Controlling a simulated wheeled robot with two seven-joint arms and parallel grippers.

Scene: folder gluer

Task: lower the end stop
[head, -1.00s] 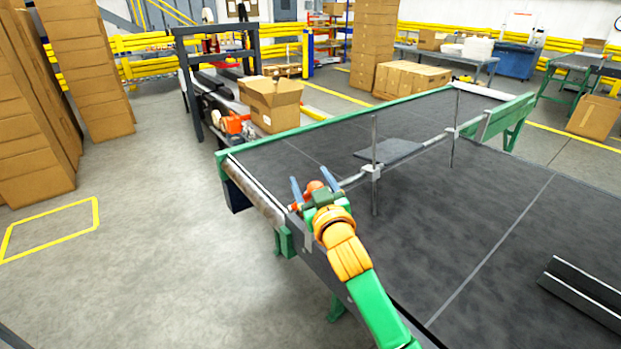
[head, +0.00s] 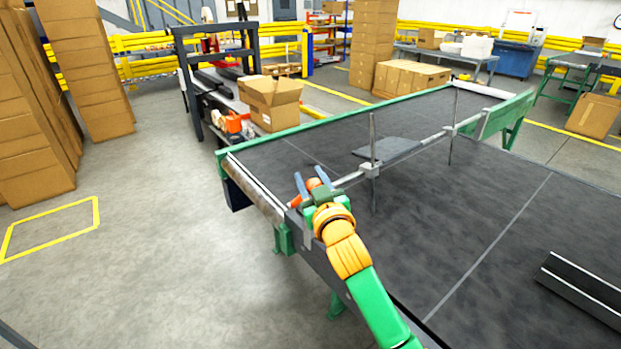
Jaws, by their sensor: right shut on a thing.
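The end stop is a grey bar (head: 414,145) across the dark belt of the conveyor, carried by two thin upright posts, a near one (head: 372,138) and a far one (head: 453,118). A clamp block sits on each post. At the bar's near end is an orange-red knob or handle (head: 313,184), partly hidden by my gripper. My right gripper (head: 309,176) has its two blue-grey fingers closed around this orange-red part at the conveyor's near edge. My left gripper is not in view.
A flat dark sheet (head: 388,147) lies on the belt behind the bar. A dark rail piece (head: 585,290) lies at the lower right. An open carton (head: 272,103) stands beyond the green conveyor frame.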

